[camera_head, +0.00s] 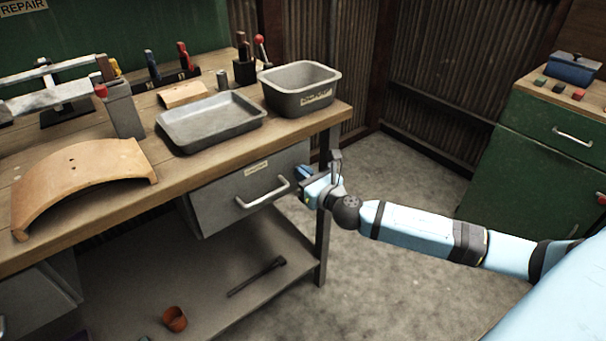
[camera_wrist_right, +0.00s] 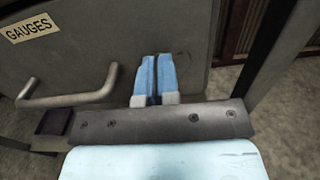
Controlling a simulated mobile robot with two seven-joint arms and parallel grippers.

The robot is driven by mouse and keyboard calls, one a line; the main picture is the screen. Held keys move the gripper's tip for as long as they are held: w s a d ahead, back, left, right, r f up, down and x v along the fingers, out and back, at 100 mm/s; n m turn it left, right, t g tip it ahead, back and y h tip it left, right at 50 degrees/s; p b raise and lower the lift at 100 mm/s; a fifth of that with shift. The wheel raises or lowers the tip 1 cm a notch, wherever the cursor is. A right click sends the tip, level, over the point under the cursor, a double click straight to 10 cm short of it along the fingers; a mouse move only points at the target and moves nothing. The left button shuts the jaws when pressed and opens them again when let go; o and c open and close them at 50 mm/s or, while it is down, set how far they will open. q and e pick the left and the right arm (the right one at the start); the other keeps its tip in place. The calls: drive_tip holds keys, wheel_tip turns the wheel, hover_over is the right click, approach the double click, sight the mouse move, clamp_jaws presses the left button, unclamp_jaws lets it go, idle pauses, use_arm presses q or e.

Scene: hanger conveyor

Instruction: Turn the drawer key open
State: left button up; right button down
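The grey drawer (camera_head: 222,203) under the workbench is closed or nearly so. It has a bar handle (camera_head: 263,193) and a small label. In the right wrist view its front (camera_wrist_right: 95,45) carries a GAUGES label (camera_wrist_right: 30,28) and the handle (camera_wrist_right: 65,98). My right gripper (camera_head: 303,180) is at the drawer front's right end, right of the handle. In the right wrist view its blue fingers (camera_wrist_right: 153,75) point at the front, close together with a narrow dark gap. I see no key; one between or behind the fingertips would be hidden. My left gripper is out of view.
A grey bin (camera_head: 300,98) and a shallow tray (camera_head: 210,125) stand on the bench above the drawer. A bench leg (camera_head: 322,235) is close to my right gripper. A green cabinet (camera_head: 525,165) stands at the right, with open floor (camera_head: 385,290) between.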

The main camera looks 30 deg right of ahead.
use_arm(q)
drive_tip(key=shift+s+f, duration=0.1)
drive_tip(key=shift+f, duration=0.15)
